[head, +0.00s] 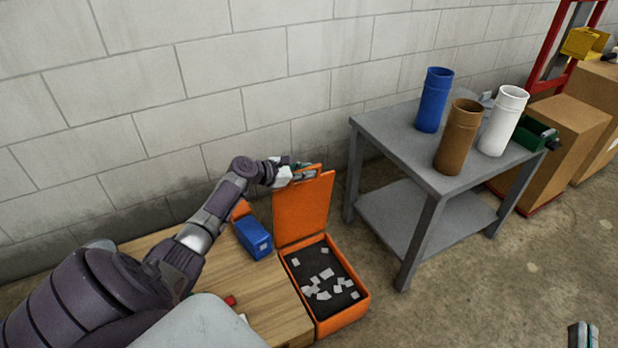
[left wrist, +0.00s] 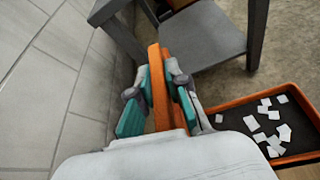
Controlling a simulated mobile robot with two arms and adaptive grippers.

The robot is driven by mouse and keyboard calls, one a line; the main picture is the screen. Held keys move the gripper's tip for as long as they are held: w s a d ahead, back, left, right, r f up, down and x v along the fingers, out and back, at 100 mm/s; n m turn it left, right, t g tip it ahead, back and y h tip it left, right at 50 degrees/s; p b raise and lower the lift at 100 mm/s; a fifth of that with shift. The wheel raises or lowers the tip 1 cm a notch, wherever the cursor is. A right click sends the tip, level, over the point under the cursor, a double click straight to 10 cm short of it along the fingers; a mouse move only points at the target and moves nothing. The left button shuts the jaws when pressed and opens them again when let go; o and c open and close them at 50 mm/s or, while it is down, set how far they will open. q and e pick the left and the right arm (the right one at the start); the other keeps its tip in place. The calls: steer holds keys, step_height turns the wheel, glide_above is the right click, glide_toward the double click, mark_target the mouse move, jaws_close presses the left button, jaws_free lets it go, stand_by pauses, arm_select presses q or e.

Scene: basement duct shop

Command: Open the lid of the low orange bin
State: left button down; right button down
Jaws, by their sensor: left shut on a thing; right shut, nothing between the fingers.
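The low orange bin (head: 343,318) stands at the right end of a wooden surface. Its orange lid (head: 302,212) stands up, about upright, at the bin's back edge, so the bin is open. Several pale scraps lie on the dark inside. My left gripper (head: 305,174) is shut on the top edge of the lid. In the left wrist view the lid's edge (left wrist: 159,88) runs between the two teal fingers, and the open bin (left wrist: 262,101) shows at the right. My right gripper (head: 583,335) is partly in view at the bottom right, shut and empty, away from the bin.
A blue boxy object (head: 253,238) sits on the wooden surface (head: 178,248) left of the lid. A grey metal table (head: 385,135) with blue, brown and white cylinders stands right of the bin. A block wall is close behind. Concrete floor is clear at the lower right.

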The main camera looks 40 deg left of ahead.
arm_select(q)
steer(key=shift+a, duration=0.1)
steer(key=c, duration=1.2)
jaws_free()
steer(key=shift+o, duration=0.2)
steer(key=v, duration=1.2)
steer(key=shift+f, duration=0.1)
